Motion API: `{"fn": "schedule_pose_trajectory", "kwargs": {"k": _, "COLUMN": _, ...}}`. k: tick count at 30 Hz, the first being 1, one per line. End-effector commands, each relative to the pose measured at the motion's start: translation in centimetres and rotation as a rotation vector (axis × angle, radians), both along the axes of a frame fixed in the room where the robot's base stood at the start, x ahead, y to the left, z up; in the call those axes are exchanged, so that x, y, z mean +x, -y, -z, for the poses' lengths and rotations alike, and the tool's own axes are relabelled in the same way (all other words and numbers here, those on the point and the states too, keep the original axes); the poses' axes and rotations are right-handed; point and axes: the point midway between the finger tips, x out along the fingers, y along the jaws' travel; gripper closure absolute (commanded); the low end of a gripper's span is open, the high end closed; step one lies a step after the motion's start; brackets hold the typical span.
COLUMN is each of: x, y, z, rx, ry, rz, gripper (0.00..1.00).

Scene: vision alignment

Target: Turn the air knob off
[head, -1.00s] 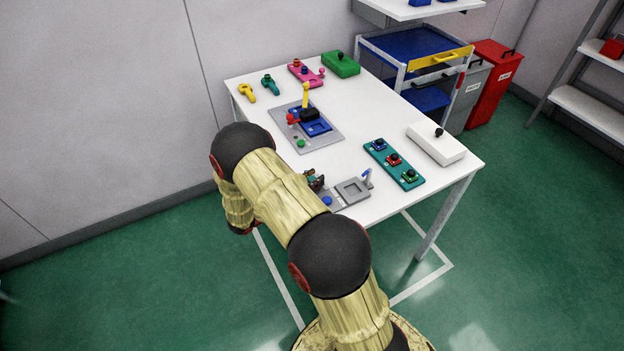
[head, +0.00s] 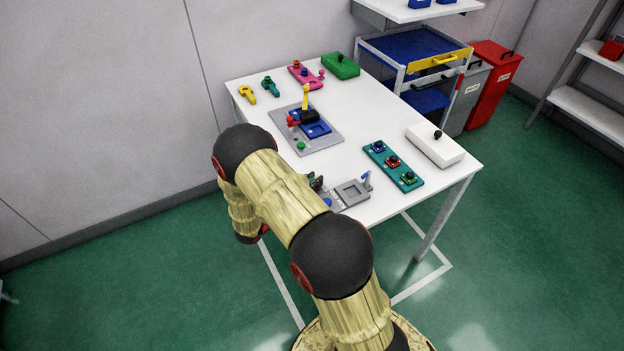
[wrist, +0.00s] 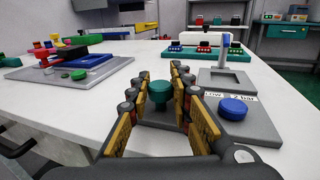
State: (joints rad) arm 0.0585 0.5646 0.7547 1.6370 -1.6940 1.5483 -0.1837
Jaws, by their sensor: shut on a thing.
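In the wrist view a teal-green round knob (wrist: 160,95) stands on a short stem on a grey plate, between the two fingers of my gripper (wrist: 160,90). The fingers are shut on the knob from both sides. Beside it to the right, a blue round knob (wrist: 233,107) sits on the grey panel (wrist: 262,127), with a label reading "LOW" and "2 bar" behind it. In the head view my gripper (head: 316,182) is mostly hidden behind my arm at the table's near edge, and the teal knob cannot be made out.
The grey panel has a raised square frame (head: 351,191) and a blue-topped post (head: 366,180). A teal strip with several small knobs (head: 408,179) and a white box (head: 434,146) lie to the right. A grey plate with joystick and buttons (head: 325,143) lies further back.

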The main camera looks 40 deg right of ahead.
Motion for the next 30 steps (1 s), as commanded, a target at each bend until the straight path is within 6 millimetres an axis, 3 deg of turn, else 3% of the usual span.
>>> {"fn": "schedule_pose_trajectory", "kwargs": {"k": 18, "x": -0.12, "y": 0.07, "z": -0.06, "rx": 0.002, "ry": -0.001, "rz": -0.416, "gripper": 1.0}}
{"fn": "schedule_pose_trajectory", "kwargs": {"k": 30, "x": 0.0, "y": 0.0, "z": 0.0, "rx": 0.001, "ry": 0.0, "rz": -0.498, "gripper": 1.0}}
